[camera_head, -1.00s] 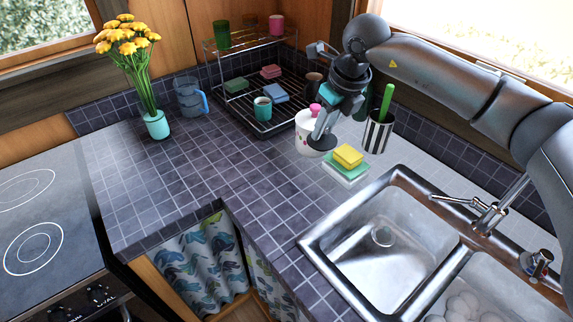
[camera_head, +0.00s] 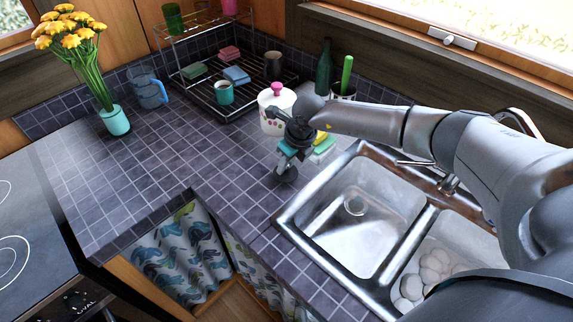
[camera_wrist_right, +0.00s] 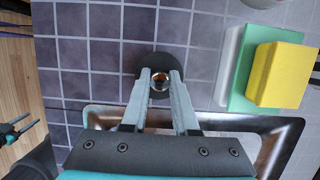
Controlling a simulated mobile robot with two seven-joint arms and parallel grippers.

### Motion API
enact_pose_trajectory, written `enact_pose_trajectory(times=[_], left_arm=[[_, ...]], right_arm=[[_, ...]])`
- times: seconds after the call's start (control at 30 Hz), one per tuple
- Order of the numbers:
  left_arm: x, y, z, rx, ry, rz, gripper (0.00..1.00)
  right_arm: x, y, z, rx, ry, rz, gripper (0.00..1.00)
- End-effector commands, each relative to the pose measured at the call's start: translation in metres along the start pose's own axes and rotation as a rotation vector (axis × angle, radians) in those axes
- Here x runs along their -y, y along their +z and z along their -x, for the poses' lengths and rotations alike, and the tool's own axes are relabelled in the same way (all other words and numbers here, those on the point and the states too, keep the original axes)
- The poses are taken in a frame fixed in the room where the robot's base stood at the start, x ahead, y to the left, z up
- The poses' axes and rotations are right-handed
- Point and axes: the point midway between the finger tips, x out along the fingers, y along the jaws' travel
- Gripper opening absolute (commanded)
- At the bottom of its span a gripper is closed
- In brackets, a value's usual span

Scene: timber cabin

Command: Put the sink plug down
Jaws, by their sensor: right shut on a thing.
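The sink plug (camera_head: 286,175) is a dark round disc with a small metal knob. My right gripper (camera_head: 285,162) is shut on the knob, above the tiled counter left of the sponges and behind the sink's edge. In the wrist view, the right gripper (camera_wrist_right: 160,80) has its fingertips on the knob, with the dark plug (camera_wrist_right: 142,63) spreading around them. I cannot tell whether the plug touches the tiles. My left gripper (camera_wrist_right: 15,130) shows small at the left edge of the wrist view; its jaw state is unclear.
The double sink (camera_head: 366,243) lies to the right, with pale round objects (camera_head: 428,275) in its right basin. The sponges (camera_head: 322,146) and a white pot (camera_head: 270,125) stand close behind the gripper. The tiled counter (camera_head: 190,160) is clear to the left.

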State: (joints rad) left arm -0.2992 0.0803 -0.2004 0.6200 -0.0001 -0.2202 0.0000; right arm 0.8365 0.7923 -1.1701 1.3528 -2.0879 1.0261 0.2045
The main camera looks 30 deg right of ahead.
Motion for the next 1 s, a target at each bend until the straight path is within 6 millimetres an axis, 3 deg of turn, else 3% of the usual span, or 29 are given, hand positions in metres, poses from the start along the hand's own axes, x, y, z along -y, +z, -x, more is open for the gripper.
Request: enact_pose_trajectory(times=[0.43,0.47,0.7,1.0], left_arm=[[0.0001,0.0008,-0.0039,0.001,0.0,0.0,0.5],[0.0001,0.0008,-0.004,0.001,0.0,0.0,0.5],[0.0001,0.0008,-0.0029,0.001,0.0,0.0,0.5],[0.0,0.0007,-0.0019,0.001,0.0,0.001,0.5]], right_arm=[[0.0005,-0.0029,-0.0094,0.001,-0.001,0.0,0.0],[0.0005,-0.003,-0.0096,0.0,-0.001,0.0,0.29],[0.0004,-0.0026,-0.0084,0.0,-0.001,0.0,0.56],[0.0004,-0.0022,-0.0071,0.0,-0.001,0.0,0.58]])
